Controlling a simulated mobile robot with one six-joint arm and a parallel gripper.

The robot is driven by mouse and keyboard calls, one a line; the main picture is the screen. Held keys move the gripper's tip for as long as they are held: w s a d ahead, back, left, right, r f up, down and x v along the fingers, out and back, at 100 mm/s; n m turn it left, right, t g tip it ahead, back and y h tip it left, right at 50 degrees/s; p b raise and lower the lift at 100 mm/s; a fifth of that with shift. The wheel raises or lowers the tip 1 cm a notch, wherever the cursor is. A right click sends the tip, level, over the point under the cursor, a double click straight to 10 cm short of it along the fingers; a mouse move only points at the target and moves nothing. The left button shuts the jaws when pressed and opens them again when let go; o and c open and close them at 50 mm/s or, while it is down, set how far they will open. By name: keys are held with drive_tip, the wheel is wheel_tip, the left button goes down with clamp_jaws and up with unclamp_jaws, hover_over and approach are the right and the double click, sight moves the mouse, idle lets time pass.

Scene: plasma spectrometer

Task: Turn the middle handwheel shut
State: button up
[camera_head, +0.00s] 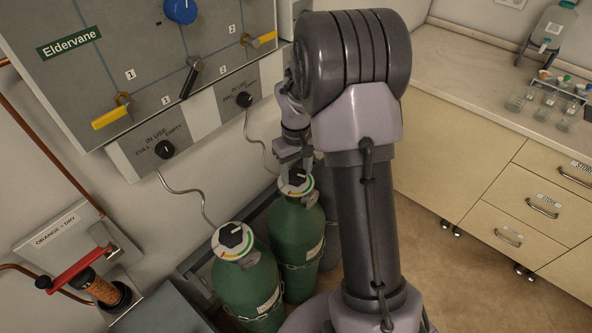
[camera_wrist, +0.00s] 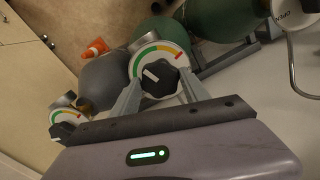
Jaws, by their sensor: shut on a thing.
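The middle handwheel is a black knob with a white pointer line, set in a white dial with a green, yellow and red band. It shows at the centre of the wrist view (camera_wrist: 160,74) and on top of the rear green cylinder in the head view (camera_head: 297,178). My gripper (camera_wrist: 160,86) has one finger on each side of the knob and is shut on it. In the head view my gripper (camera_head: 293,163) comes down from above onto this knob, partly covering it. The pointer tilts toward the upper left in the wrist view.
A front green cylinder has a similar handwheel (camera_head: 234,237). A third handwheel (camera_wrist: 64,130) is at lower left in the wrist view, beside a grey cylinder (camera_wrist: 104,80). An orange cone (camera_wrist: 95,47) stands on the floor. The Eldervane panel (camera_head: 110,65) is on the wall.

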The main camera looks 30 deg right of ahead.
sight(296, 174)
drive_tip(key=m, duration=0.5)
drive_tip(key=shift+b, duration=0.3)
drive_tip(key=m+b, duration=0.1)
drive_tip(key=m, duration=0.4)
drive_tip(key=m+b, duration=0.1)
drive_tip(key=m, duration=0.3)
drive_tip(key=m+b, duration=0.1)
drive_tip(key=m, duration=0.3)
drive_tip(key=shift+m, duration=0.6)
drive_tip(key=o, duration=1.4)
drive_tip(key=shift+c, duration=0.2)
drive_tip(key=shift+r, duration=0.1)
wheel_tip(296, 174, up, 17)
drive_tip(key=p, duration=0.5)
drive_tip(key=shift+r+p, duration=0.15)
drive_tip(key=shift+p, duration=0.25)
